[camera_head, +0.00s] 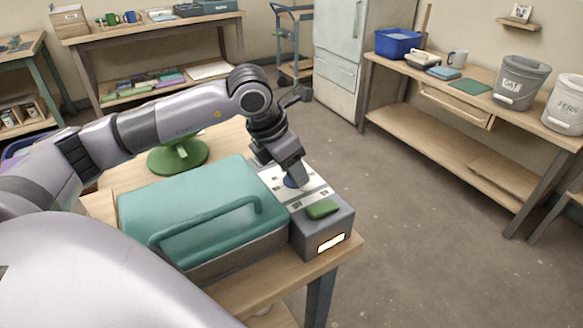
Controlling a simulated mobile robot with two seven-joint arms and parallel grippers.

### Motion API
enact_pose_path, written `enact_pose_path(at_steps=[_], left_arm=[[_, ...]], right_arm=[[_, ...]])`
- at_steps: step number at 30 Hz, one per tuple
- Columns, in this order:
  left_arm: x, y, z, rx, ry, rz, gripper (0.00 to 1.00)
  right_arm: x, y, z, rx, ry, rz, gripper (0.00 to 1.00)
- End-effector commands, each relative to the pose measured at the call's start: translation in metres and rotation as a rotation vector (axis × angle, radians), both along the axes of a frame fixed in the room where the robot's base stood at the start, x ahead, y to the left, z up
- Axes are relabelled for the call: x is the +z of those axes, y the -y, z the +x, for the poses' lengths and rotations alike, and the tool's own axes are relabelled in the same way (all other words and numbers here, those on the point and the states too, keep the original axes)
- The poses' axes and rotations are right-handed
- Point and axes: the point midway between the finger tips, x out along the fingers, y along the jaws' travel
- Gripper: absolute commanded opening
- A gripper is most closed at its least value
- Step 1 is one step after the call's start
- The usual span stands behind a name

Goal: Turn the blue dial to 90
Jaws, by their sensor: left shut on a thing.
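The blue dial (291,182) sits on the pale top panel of a grey control box (337,226) at the right end of the near table. Only a little of its blue shows, because my left gripper (290,178) covers it from above. My left gripper points down and is shut on the dial. The panel markings are too small to read, and the dial's setting cannot be told. A green switch (322,209) lies on the panel in front of the dial. A lit display (331,243) is on the box's front, its figures unreadable. My right gripper is not in view.
A teal lid with a handle (190,205) adjoins the box on the left. A green round stand (178,157) is behind it. Grey buckets (521,82) and a blue bin (397,43) stand on the right-hand bench. The floor between is clear.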

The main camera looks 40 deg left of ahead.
Motion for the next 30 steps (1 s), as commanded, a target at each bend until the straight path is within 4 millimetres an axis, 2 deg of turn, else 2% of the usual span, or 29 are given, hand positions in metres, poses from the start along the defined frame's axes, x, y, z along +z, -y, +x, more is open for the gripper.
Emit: enact_pose_path(at_steps=[11, 12, 14, 15, 24, 30], left_arm=[[0.002, 0.000, 0.001, 0.007, 0.004, 0.000, 0.16], [0.002, 0.000, 0.001, 0.007, 0.004, 0.000, 0.50], [0.002, 0.000, 0.001, 0.007, 0.004, 0.000, 0.69], [0.002, 0.000, 0.001, 0.007, 0.003, -0.001, 0.72], [0.003, -0.001, 0.000, 0.006, 0.002, 0.000, 0.72], [0.028, -0.005, -0.009, 0.006, 0.006, 0.001, 0.72]], right_arm=[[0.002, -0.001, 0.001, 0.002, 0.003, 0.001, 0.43], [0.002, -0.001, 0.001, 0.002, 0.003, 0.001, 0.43], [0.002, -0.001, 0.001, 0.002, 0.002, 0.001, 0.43], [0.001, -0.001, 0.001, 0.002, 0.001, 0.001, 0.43], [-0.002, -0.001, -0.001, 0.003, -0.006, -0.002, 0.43], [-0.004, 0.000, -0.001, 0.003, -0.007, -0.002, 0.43]])
